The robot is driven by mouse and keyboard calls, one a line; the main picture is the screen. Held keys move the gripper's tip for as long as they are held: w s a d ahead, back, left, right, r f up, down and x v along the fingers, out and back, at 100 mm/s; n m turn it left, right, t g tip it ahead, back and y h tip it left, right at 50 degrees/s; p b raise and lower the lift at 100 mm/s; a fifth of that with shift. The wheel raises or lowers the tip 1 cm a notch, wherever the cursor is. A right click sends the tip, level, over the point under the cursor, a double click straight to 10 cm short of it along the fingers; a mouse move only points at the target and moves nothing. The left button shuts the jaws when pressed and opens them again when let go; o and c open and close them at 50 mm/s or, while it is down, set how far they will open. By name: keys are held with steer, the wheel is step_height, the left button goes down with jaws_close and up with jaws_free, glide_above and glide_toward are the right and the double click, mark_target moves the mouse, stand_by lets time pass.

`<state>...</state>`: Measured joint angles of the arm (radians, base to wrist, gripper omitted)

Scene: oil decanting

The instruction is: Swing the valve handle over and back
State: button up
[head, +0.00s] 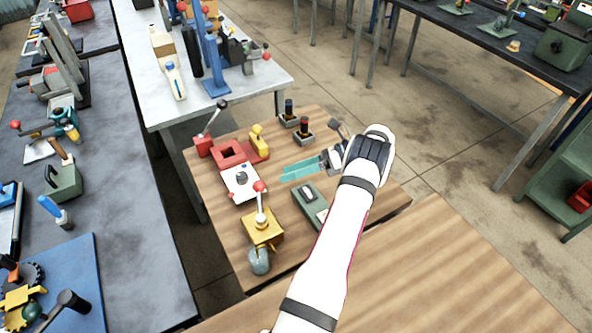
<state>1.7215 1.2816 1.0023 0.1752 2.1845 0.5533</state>
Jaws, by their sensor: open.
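A yellow block (262,228) stands near the front of the small wooden table. An upright pale lever with a red ball knob (260,187) rises from its top, and a grey-green round part (259,262) shows at its front. This looks like the valve and its handle, though I cannot be certain. My gripper (284,173) has teal fingers and is open and empty. It is above the middle of the table, to the right of and beyond the red knob, apart from the lever.
A green box with a switch (310,204) lies below my gripper. A white panel with a dark knob (241,181), a red fixture (232,152) and a red-based lever (204,143) stand on the left. Two dark joysticks (303,132) stand at the back. The table's right side is partly hidden by my arm.

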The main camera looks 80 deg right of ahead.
mark_target(259, 196)
steer(key=shift+s+r, duration=0.3)
steer(key=shift+s, duration=0.2)
steer(key=shift+s+a+f, duration=0.1)
steer(key=shift+f, duration=0.05)
steer(key=shift+c, duration=0.8)
steer(key=s+a+f+t+h, duration=0.1)
steer(key=s+f+h, duration=0.1)
steer(key=h, duration=0.1)
steer(key=s+a+f+h, duration=0.1)
steer(key=s+f+h, duration=0.1)
steer(key=h, duration=0.1)
steer(key=s+a+f+t+h, duration=0.1)
steer(key=s+f+h, duration=0.1)
steer(key=f, duration=0.1)
steer(key=shift+s+f+t+h, duration=0.1)
steer(key=shift+s+t+h, duration=0.2)
steer(key=shift+h, duration=0.1)
steer(key=c, duration=1)
steer(key=shift+w+d+f, duration=0.1)
steer(key=shift+w+f, duration=0.05)
steer(key=shift+w, duration=0.15)
jaws_close()
steer(key=x, duration=1.3)
steer(key=shift+w+d, duration=0.15)
